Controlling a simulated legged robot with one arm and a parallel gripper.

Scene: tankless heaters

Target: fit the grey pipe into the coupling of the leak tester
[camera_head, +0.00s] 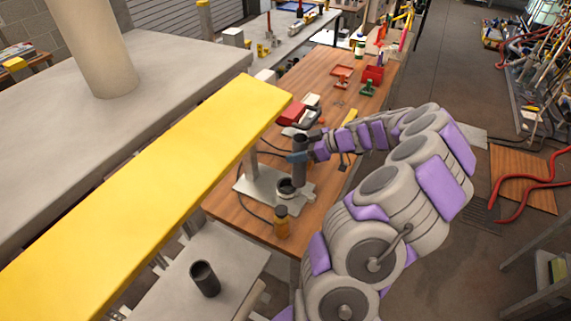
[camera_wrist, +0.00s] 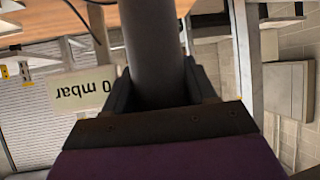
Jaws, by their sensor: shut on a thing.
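The grey pipe (camera_head: 299,174) is upright in my gripper (camera_head: 301,157), over the wooden workbench. In the wrist view the pipe (camera_wrist: 152,45) stands between the two dark jaws (camera_wrist: 160,88), which are shut on it. The leak tester has a pale base plate (camera_head: 250,188) and an upright post behind the pipe. Its dark, ring-shaped coupling (camera_head: 286,190) is at the pipe's lower end, slightly left of it. I cannot tell whether they touch. The tester's display (camera_wrist: 83,92) reads "0 mbar", upside down in the wrist view.
A yellow beam (camera_head: 150,195) crosses the left foreground. A yellow-brown bottle (camera_head: 281,222) stands just in front of the tester. Another dark pipe piece (camera_head: 204,278) stands on a grey surface at lower left. Red items (camera_head: 291,116) lie behind the tester. Cables run around it.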

